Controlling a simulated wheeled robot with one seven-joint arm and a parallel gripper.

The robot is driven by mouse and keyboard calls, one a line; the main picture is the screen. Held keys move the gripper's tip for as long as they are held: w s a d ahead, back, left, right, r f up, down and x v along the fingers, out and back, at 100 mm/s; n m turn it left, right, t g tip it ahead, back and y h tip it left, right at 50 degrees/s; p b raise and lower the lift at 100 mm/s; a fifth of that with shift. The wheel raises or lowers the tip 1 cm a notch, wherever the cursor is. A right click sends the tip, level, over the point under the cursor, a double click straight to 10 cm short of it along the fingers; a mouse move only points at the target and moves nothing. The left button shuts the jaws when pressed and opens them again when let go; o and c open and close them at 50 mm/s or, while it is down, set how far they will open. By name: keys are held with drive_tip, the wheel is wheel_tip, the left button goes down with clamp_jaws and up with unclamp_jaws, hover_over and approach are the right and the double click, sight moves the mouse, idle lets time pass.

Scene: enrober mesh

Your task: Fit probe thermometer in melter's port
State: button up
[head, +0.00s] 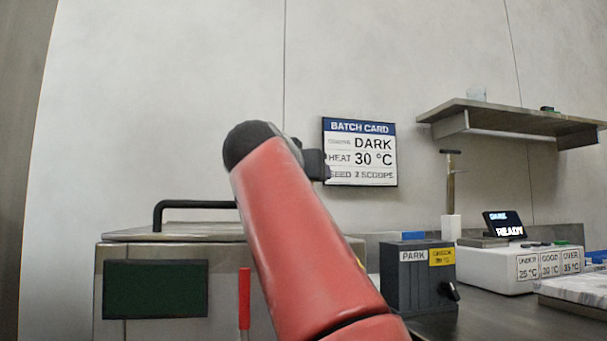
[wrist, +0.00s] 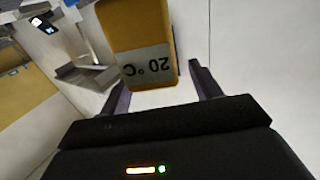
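My gripper (wrist: 158,84) has its two dark fingers either side of a yellow block with a grey "20 °C" label, the probe thermometer (wrist: 145,35). The block appears held, with bare wall behind it; its far end runs out of the frame. In the head view my gripper (head: 318,166) is a small dark shape past my red arm, high before the wall; the thermometer cannot be made out there. A steel cabinet (head: 226,300) with a black lid handle and dark green panel, probably the melter, stands below left. I cannot see its port.
A dark box (head: 418,285) marked PARK stands on the counter right of my arm. Farther right are a white unit (head: 500,272) with temperature labels and a READY display (head: 503,224). A shelf (head: 515,117) juts from the wall. A batch card (head: 360,152) reads DARK, 30 °C.

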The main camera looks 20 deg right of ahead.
drive_tip(key=b+v, duration=0.1)
drive_tip(key=v, duration=0.7)
idle(0.7)
